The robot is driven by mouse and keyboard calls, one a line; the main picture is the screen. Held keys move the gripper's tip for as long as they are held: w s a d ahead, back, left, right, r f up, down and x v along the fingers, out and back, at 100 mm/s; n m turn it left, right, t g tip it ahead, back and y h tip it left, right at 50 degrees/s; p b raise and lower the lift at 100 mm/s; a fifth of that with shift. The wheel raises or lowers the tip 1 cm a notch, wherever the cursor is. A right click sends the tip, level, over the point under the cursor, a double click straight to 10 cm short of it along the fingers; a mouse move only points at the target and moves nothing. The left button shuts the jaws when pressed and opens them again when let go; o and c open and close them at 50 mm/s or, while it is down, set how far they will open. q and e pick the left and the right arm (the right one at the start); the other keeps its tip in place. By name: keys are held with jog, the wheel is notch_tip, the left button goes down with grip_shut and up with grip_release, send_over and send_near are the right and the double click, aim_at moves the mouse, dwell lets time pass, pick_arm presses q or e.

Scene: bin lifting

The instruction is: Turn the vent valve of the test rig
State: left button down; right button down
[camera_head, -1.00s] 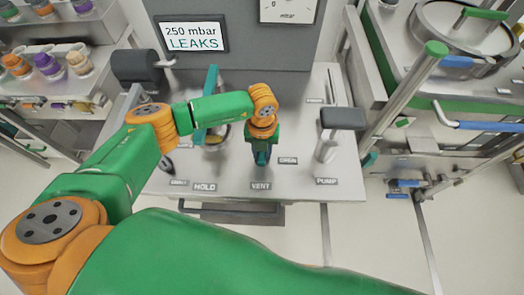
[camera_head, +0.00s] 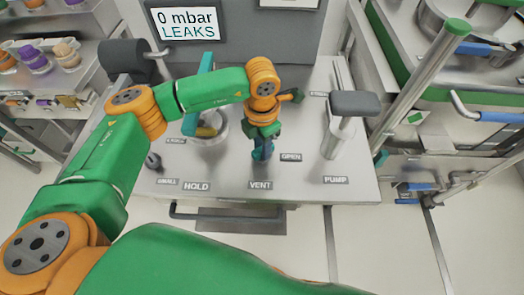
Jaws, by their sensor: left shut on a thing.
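The test rig (camera_head: 325,192) has a steel deck with labels HOLD, VENT, OPEN and PUMP. The vent valve stands behind the VENT label (camera_head: 260,185) and is mostly hidden by my left gripper. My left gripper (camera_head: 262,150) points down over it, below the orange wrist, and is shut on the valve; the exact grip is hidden. A dark stub (camera_head: 292,96) sticks out to the right of the wrist; I cannot tell what it belongs to. The screen (camera_head: 187,24) reads 0 mbar LEAKS. My right gripper is out of view.
The teal hold lever (camera_head: 199,92) stands close left of my wrist. The pump handle (camera_head: 354,104) rises on the right. A round dark knob (camera_head: 123,58) stands at the left back. A cart with a green-capped post (camera_head: 430,75) stands at the right, shelves (camera_head: 75,75) at the left.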

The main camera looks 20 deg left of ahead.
pick_arm(q)
jog(key=m+b, duration=0.3)
jog(key=m, duration=0.1)
jog(key=shift+f+b, duration=0.15)
jog(key=shift+b, duration=0.25)
jog(key=shift+m+b, duration=1)
jog(key=shift+m, duration=0.5)
jog(key=shift+r, duration=0.2)
jog(key=c, duration=0.6)
grip_release()
jog(key=shift+c, duration=0.2)
notch_tip(320, 180, up, 7)
jog(key=shift+r+b, duration=0.1)
jog(key=shift+b, duration=0.45)
